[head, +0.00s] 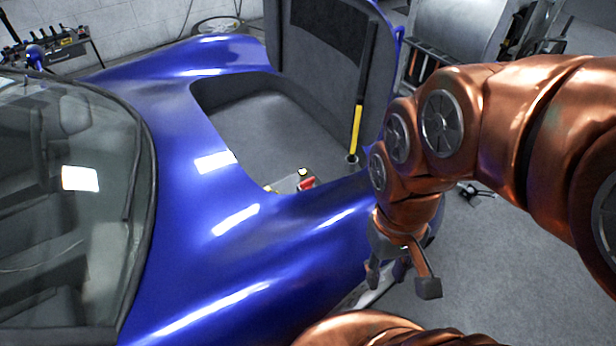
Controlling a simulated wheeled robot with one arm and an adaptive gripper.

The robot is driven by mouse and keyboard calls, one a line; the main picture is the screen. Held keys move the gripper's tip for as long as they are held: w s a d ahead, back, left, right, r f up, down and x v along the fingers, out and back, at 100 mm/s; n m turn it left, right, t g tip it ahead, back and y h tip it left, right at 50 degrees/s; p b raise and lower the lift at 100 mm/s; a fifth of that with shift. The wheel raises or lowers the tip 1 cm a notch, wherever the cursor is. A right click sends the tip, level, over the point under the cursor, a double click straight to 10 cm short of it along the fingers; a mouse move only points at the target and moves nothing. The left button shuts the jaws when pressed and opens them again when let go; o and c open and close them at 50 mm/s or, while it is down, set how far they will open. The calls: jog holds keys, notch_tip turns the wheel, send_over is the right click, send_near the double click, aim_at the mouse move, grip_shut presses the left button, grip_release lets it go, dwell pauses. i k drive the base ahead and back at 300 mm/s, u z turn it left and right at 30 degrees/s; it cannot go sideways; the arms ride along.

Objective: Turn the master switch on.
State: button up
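A small red part (307,183) sits at the near right corner of the open compartment in the blue car. It may be the master switch, but it is too small to tell, and so is its setting. My gripper (400,278) hangs pointing down at the right side of the car, right of and nearer than the red part. Its fingers are spread, with nothing seen between them. It is apart from the red part.
The blue car body (220,230) fills the left and middle, with its windshield (70,200) at left. The raised lid (325,45) stands behind the compartment, beside a black-and-yellow rod (356,130). A metal machine (455,35) is at back right. Grey floor (500,270) is open at right.

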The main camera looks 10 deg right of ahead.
aim_at(306, 185)
jog(key=u, duration=2.5)
jog(key=k, duration=0.8)
jog(key=z, duration=0.85)
jog(key=i, duration=0.5)
